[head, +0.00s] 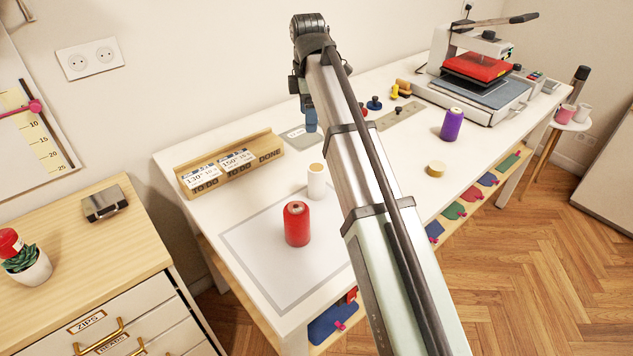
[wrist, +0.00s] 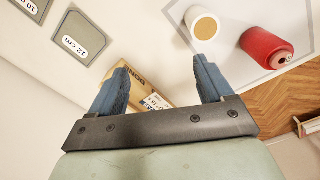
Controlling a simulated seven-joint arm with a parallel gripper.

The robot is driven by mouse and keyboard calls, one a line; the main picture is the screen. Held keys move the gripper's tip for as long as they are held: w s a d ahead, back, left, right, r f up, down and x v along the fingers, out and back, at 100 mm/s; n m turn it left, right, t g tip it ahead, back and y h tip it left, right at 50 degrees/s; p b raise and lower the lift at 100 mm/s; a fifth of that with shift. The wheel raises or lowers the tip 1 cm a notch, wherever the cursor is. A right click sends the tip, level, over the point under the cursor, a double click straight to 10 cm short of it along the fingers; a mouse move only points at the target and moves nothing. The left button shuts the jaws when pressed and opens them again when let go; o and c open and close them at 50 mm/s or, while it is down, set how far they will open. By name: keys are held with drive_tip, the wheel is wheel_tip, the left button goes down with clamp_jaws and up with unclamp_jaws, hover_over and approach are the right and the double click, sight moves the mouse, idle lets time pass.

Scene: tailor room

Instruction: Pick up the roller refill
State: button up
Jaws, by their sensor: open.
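The roller refill looks to be the white cylinder (head: 316,184) with a tan top, standing upright on the white table behind the red spool. In the wrist view the roller refill (wrist: 203,25) stands beyond the right fingertip, near the top edge. My gripper (head: 311,122) hangs above the back of the table, up and apart from the refill. In the wrist view my gripper (wrist: 160,67) has its two blue fingers wide apart with nothing held between them.
A red thread spool (head: 297,224) stands close to the refill. A wooden card holder (head: 230,165) lies behind it along the wall side. A grey 12 cm plate (wrist: 78,38) lies flat nearby. A purple spool (head: 452,124), a yellow tape roll (head: 436,169) and a heat press (head: 480,75) are farther right.

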drive_tip(key=m, duration=0.2)
hover_over(317, 179)
drive_tip(key=w, duration=0.3)
drive_tip(key=shift+s+a+f, duration=0.1)
drive_tip(key=shift+a+f, duration=0.05)
drive_tip(key=shift+f, duration=0.45)
drive_tip(key=shift+a+f, duration=0.15)
drive_tip(key=shift+f, duration=0.45)
drive_tip(key=shift+s+d+f+m, duration=0.1)
drive_tip(key=shift+s+m, duration=0.2)
drive_tip(key=shift+m, duration=1.2)
drive_tip(key=shift+f, duration=6.9)
drive_tip(key=c, duration=1.1)
drive_tip(key=shift+r, duration=0.15)
